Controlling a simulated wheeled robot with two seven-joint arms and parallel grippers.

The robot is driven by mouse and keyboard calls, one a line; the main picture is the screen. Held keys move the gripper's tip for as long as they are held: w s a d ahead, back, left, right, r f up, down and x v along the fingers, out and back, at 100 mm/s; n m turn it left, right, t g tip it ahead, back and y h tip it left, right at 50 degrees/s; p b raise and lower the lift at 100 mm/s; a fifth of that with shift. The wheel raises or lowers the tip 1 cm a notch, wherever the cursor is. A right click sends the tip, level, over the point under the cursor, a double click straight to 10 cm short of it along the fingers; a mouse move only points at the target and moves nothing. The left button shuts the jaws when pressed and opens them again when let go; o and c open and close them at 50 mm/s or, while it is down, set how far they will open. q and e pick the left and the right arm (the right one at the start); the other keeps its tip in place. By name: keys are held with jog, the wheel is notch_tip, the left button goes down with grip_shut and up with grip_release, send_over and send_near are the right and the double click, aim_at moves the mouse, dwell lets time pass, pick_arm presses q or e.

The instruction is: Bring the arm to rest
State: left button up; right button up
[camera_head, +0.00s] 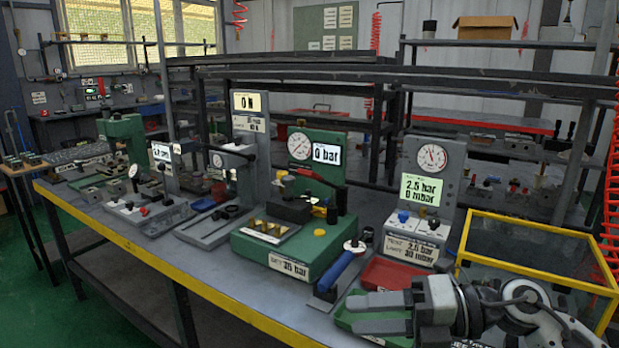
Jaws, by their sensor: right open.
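My right gripper (384,313) is at the lower right of the head view, in front of the workbench (160,238) edge side. Its two grey fingers point left and stand apart, with nothing seen between them. It overlaps a green tray (350,318) and lies just in front of a red tray (392,274). My right arm comes in from the lower right corner. My left gripper is not in view.
A blue-handled tool (338,268) stands left of the gripper. A green test stand (292,252) reads 0 bar, and a grey gauge panel (433,170) stands behind. A yellow-framed enclosure (535,226) is at the right.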

jog(key=s+d+f+m+t+h, duration=0.2)
jog(key=s+f+m+h, duration=0.2)
jog(key=f+m, duration=0.5)
jog(key=s+d+f+m+t+h, duration=0.2)
jog(key=f+m, duration=0.7)
jog(key=m, duration=0.5)
jog(key=s+d+f+m+t+h, duration=0.2)
jog(key=s+f+m+h, duration=0.4)
jog(key=m, duration=0.6)
notch_tip(320, 180, down, 3)
jog(key=shift+s+f+t+h, duration=0.1)
jog(key=shift+s+t+h, duration=0.2)
jog(key=shift+s+t, duration=0.75)
